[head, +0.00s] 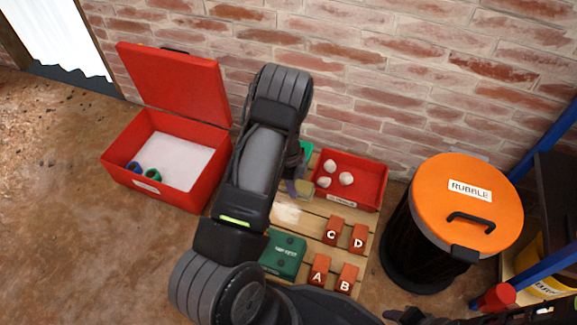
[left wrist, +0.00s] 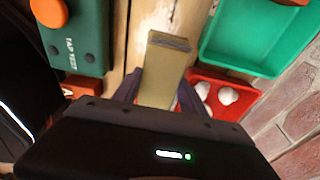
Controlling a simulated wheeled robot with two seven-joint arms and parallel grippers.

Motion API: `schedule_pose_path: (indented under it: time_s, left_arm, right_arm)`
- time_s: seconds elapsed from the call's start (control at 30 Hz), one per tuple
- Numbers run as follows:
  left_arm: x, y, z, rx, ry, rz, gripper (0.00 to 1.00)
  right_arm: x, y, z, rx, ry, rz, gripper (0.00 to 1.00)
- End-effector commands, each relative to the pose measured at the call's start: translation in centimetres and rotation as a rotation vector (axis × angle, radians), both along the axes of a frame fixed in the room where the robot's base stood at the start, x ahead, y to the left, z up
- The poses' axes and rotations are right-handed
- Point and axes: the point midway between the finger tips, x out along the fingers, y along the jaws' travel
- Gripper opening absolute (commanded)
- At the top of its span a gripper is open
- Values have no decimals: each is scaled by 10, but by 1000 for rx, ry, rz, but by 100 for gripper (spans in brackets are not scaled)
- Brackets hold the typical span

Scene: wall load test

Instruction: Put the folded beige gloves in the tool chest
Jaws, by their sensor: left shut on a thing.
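A red tray (head: 368,190) with white lumps, a green tray (left wrist: 245,40), a green tester box (head: 284,256) and lettered red bricks (head: 319,269) stand on the wooden pallet (head: 309,229). An orange-lidded rubble bin (head: 467,205) is at the right. A brick wall is behind.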

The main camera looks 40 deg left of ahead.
Motion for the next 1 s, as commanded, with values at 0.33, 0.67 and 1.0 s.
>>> schedule_pose_path:
  time_s: [0.33,0.67,1.0]
  left_arm:
    - [77,-61,108,1,15,360,7]
    - [118,-135,236,14,20,842,7]
    - [121,-179,320,7,-2,1216,7]
  right_arm:
    - [0,0,0,0,0,0,52]
    - [0,0,0,0,0,0,52]
    - [0,0,0,0,0,0,52]
